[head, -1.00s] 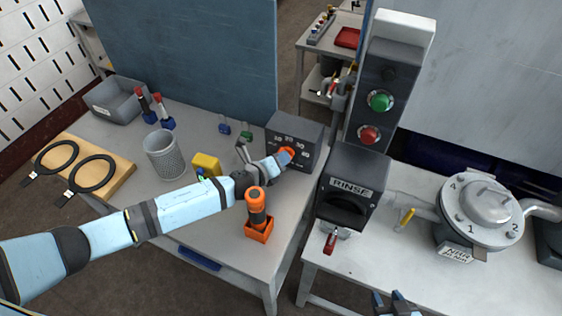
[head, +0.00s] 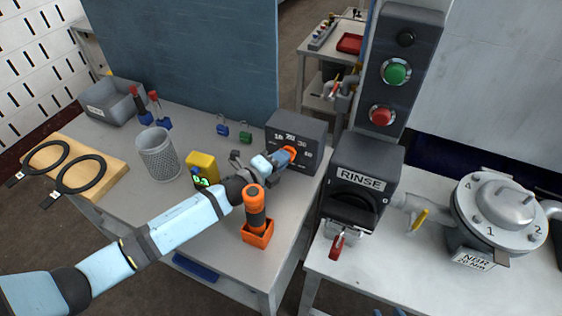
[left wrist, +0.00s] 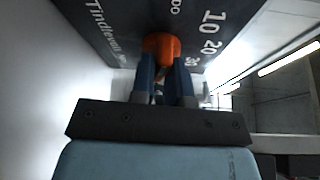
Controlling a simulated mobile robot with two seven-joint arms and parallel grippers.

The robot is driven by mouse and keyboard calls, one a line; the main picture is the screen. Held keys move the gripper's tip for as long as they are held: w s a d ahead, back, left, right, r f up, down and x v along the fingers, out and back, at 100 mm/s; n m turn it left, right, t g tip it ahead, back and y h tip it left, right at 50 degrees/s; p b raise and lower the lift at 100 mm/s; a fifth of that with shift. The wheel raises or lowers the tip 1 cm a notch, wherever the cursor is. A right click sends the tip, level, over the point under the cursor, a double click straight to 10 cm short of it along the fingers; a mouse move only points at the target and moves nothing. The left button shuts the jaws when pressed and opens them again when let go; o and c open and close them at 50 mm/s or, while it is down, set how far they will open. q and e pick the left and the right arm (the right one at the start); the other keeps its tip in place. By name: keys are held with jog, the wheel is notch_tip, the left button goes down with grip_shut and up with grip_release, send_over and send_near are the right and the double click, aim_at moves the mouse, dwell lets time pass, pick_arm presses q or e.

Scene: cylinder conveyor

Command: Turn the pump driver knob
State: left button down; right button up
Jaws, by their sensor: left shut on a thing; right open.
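The dark driver box (head: 305,132) with a dial of numbers stands at the back right of the left table. Its orange knob (head: 291,152) is on the front face. My left gripper (head: 280,158) is at the knob, shut on it. In the left wrist view the two blue fingers reach the orange knob (left wrist: 161,46), one on each side, and cover its lower part. Numbers and lettering show on the panel around it. Only the tips of my right gripper (head: 388,313) show at the bottom edge, apart from everything.
An orange-handled tool in an orange holder (head: 257,233) stands close to my left forearm. A yellow device (head: 202,168) and a mesh cup (head: 158,154) are to the left. The RINSE unit (head: 362,180) and round metal vessel (head: 500,213) are at right.

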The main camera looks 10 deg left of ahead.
dwell(0.3)
pick_arm(q)
jog(key=c, duration=1.1)
grip_release()
